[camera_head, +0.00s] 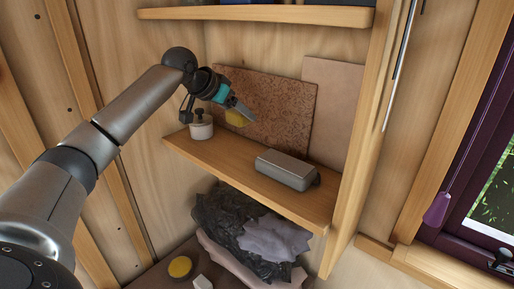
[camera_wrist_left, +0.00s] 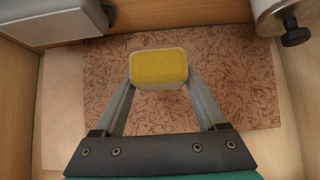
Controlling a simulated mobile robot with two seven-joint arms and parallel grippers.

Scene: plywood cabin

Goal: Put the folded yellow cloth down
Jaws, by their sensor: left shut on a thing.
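The folded yellow cloth (camera_head: 235,118) shows as a small yellow block with pale sides. My left gripper (camera_head: 243,110) is shut on it. In the left wrist view the cloth (camera_wrist_left: 158,68) sits between the two fingertips (camera_wrist_left: 158,82), its yellow face toward the camera. In the head view it is in front of a brown speckled board (camera_head: 278,108), near the left part of a wooden shelf (camera_head: 235,160). It appears raised above the shelf; the exact gap cannot be told. My right gripper is not in view.
On the shelf, a pale canister with a dark knob (camera_head: 201,128) stands left and a grey metal box (camera_head: 285,170) right. Bare shelf lies between them. A pale panel (camera_head: 332,110) leans behind. An upper shelf (camera_head: 260,14) is overhead; crumpled dark and grey cloths (camera_head: 250,230) lie below.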

